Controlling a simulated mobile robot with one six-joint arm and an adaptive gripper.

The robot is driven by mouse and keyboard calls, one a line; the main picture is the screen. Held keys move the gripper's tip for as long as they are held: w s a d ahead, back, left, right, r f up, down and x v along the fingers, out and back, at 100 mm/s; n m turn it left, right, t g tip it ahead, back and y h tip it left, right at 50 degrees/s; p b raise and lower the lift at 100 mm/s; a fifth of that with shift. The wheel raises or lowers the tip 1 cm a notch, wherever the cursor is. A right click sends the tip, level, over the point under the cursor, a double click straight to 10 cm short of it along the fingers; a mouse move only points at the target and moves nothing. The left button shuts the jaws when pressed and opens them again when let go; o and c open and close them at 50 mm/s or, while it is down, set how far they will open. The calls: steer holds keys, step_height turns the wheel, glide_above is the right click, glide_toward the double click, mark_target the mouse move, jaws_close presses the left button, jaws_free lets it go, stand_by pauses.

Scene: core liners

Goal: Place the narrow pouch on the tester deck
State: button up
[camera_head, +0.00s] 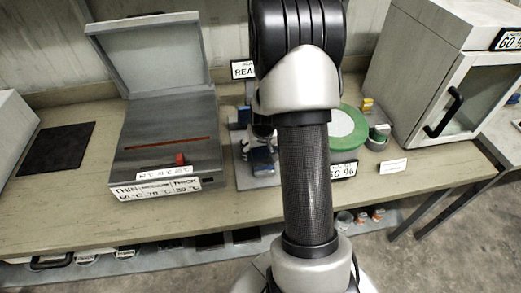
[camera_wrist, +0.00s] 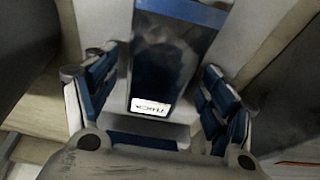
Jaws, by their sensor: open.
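In the wrist view a dark, blue-edged pouch-like piece (camera_wrist: 165,65) with a small white label lies between the fingers of my gripper (camera_wrist: 155,100). The label is too blurred to read, and I cannot tell if this is the narrow pouch. The blue-padded fingers are open, one on each side, with gaps showing. In the head view blue pieces (camera_head: 262,160) show on a grey stand (camera_head: 262,181) just left of my arm, which hides much of that area. I cannot tell which surface is the tester deck.
A grey machine (camera_head: 165,135) with a raised lid and temperature labels stands to the left. A black mat (camera_head: 56,148) lies farther left on the bench. A green-rimmed disc (camera_head: 349,130) is partly behind my arm. A glass-doored cabinet (camera_head: 440,75) stands right.

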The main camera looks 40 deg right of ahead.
steer(key=shift+r+p, duration=0.3)
steer(key=shift+r, duration=0.2)
steer(key=p+v, duration=0.3)
steer(key=v, duration=0.8)
steer(key=s+a+r+n+t, duration=0.1)
steer(key=s+a+r+n, duration=0.25)
steer(key=a+r, duration=1)
steer(key=s+a+r+n+y, duration=0.1)
steer(key=s+a+r, duration=0.1)
steer(key=s+a, duration=0.3)
steer(key=s+a+r+n+y, duration=0.1)
steer(key=s+a+r, duration=0.1)
steer(key=s+a, duration=0.4)
steer(key=s, duration=0.3)
steer(key=shift+a+r+n+t, duration=0.25)
steer(key=shift+r+n+t, duration=0.05)
steer(key=shift+r+n, duration=0.1)
steer(key=shift+w, duration=0.1)
